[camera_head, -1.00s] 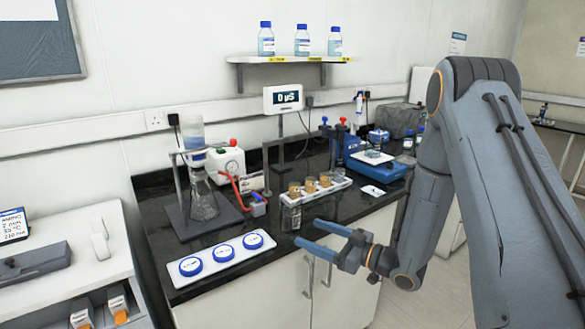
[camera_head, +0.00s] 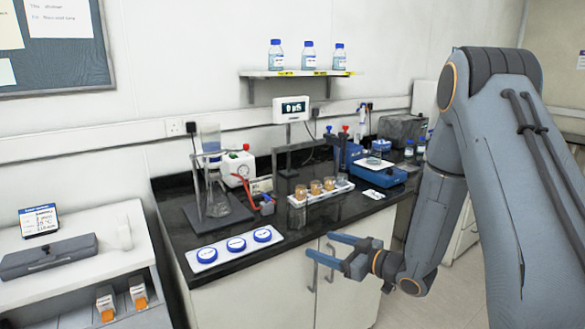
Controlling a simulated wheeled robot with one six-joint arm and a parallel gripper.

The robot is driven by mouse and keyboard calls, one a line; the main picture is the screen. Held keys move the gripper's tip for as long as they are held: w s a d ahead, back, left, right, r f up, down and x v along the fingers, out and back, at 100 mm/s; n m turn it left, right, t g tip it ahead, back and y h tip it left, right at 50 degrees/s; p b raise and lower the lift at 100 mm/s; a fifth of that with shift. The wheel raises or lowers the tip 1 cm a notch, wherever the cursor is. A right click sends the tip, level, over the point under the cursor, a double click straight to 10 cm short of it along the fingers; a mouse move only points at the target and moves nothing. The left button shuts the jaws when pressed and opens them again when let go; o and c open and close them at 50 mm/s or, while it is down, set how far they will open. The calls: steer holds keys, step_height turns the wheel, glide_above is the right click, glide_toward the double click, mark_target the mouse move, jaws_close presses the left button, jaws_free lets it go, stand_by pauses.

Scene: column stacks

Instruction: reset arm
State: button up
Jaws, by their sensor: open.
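My gripper (camera_head: 338,249) is open and empty, with its two blue-grey fingers pointing left. It hangs in front of the black bench (camera_head: 283,240), near its front edge and over the white cabinet doors in the picture. My arm comes in from the right side, bent at the elbow. The fingers touch nothing that I can see.
On the bench are a white tray with three blue-capped discs (camera_head: 236,245), a white rack of amber-filled columns (camera_head: 320,193), a flask on a stand (camera_head: 216,195) and a blue balance (camera_head: 375,174). A white shelf unit (camera_head: 85,250) stands at left.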

steer(key=s+d+r+m+g+h, duration=0.1)
steer(key=s+d+m+g+h, duration=0.2)
steer(key=s+d+m+h, duration=0.6)
steer(key=s+r+m+g+h, duration=0.1)
steer(key=s+g, duration=0.5)
steer(key=s, duration=1.2)
steer(key=shift+s+d+r+g+h, duration=0.15)
steer(key=shift+d+r+g+h, duration=0.25)
steer(key=shift+r+h, duration=0.4)
steer(key=shift+f, duration=0.15)
steer(key=shift+c, duration=0.4)
